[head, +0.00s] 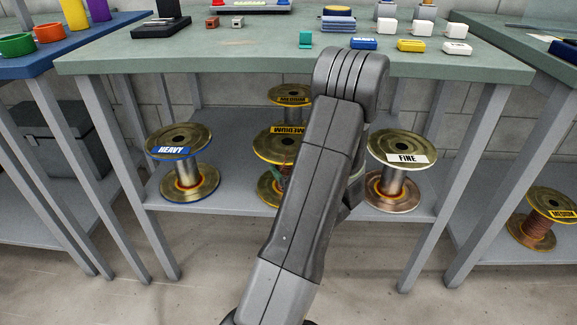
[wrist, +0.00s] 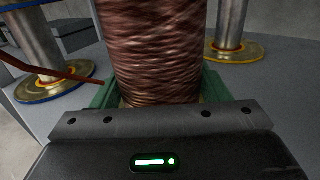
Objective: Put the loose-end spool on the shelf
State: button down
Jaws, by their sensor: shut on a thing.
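My gripper (wrist: 158,90) has its green fingers on both sides of a spool's copper winding (wrist: 155,45), shut on it. A brown loose wire end (wrist: 60,72) sticks out to the left of the winding. In the head view this spool (head: 270,151) has a yellow "MEDIUM" label and stands upright at the shelf's front middle, partly hidden by my arm. The shelf (head: 232,170) is the grey board under the green-topped table. Whether the spool touches the shelf or hangs just above it, I cannot tell.
On the shelf, a "HEAVY" spool (head: 183,140) stands left, a "FINE" spool (head: 401,146) right, and another "MEDIUM" spool (head: 288,90) behind; the first two show bare cores. A copper-wound spool (head: 548,222) stands on the right-hand table's shelf. Table legs (head: 460,190) frame the shelf.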

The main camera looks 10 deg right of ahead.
jog(key=shift+c, duration=1)
grip_release()
jog(key=shift+s+r, duration=0.1)
jog(key=shift+s, duration=0.05)
jog(key=p+v, duration=0.2)
jog(key=v, duration=0.9)
jog(key=shift+s+d+p, duration=0.1)
jog(key=shift+s+p, duration=0.25)
jog(key=shift+p, duration=0.05)
